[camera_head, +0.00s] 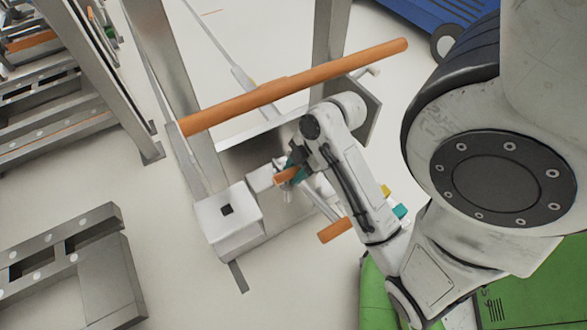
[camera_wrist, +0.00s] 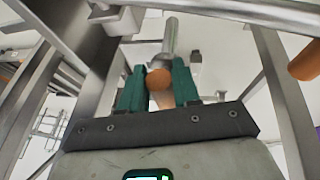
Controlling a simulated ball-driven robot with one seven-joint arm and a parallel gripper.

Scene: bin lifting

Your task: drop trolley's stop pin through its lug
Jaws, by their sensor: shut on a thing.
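My gripper (camera_head: 291,170) is shut on an orange-ended part, which I take to be the stop pin (camera_head: 285,177), over the trolley's grey metal frame. In the wrist view the teal fingers (camera_wrist: 158,88) stand on either side of the pin's round orange end (camera_wrist: 159,78). A grey metal rod (camera_wrist: 171,38) shows just beyond it; I cannot tell whether it is part of the pin. A pale block (camera_head: 228,225) with a dark square hole lies left of the gripper. I cannot tell for sure which part is the lug, or whether the pin is in it.
A long orange bar (camera_head: 290,86) crosses above the trolley, behind the gripper. A short orange cylinder (camera_head: 335,231) sticks out near my forearm. Grey metal frames stand at the left (camera_head: 70,270). A blue wheeled object (camera_head: 440,20) is at the back right. Pale floor lies open at front centre.

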